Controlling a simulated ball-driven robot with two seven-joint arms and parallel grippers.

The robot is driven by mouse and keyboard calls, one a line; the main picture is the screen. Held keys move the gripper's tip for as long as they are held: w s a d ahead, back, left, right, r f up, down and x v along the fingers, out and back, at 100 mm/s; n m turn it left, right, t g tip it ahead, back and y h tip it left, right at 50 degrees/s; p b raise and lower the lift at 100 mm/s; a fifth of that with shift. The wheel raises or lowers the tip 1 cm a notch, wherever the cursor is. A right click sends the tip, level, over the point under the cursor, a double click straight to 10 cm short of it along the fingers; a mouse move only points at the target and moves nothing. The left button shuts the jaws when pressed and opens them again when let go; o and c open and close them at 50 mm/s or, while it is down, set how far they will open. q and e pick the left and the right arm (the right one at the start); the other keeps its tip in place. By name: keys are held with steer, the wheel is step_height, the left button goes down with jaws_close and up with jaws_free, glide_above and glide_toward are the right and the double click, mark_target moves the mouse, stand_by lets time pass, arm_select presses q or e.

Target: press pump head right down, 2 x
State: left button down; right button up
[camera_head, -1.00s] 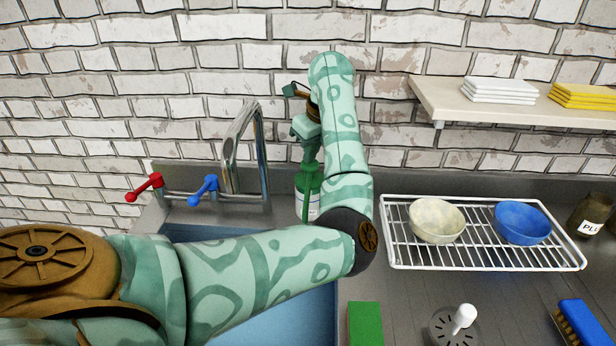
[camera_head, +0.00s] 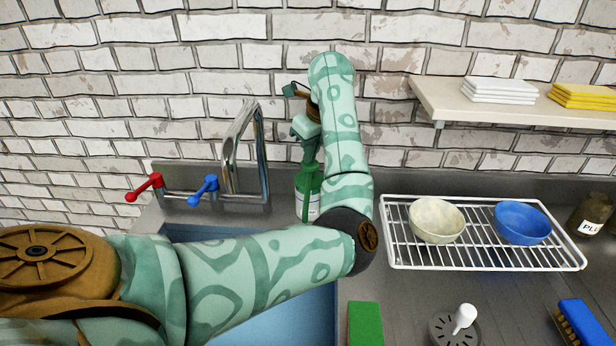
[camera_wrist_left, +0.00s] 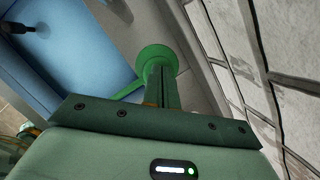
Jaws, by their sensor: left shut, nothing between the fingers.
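The pump bottle (camera_head: 313,207) stands upright behind the sink's edge, with a pale label and a green pump head (camera_head: 308,178) whose spout points toward the front. My left gripper (camera_head: 309,158) comes down from above, shut and empty, with its fingertips at the top of the pump head. In the left wrist view the shut fingers (camera_wrist_left: 162,88) reach to the round green pump part (camera_wrist_left: 156,57), and the spout runs off to the lower left. The fingers hide part of the pump top, so the exact contact is hard to see. My right gripper is not in view.
A chrome faucet (camera_head: 262,165) with a red handle (camera_head: 146,187) and a blue handle (camera_head: 205,190) stands left of the bottle. A white wire rack (camera_head: 400,257) with two bowls is to the right. A green sponge (camera_head: 365,325) lies in front.

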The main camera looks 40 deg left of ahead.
arm_select(q)
steer(key=shift+f, duration=0.1)
steer(key=shift+f+b, duration=0.45)
steer(key=shift+f, duration=0.15)
steer(key=shift+r+p, duration=0.65)
steer(key=shift+r, duration=0.2)
steer(key=shift+f, duration=0.1)
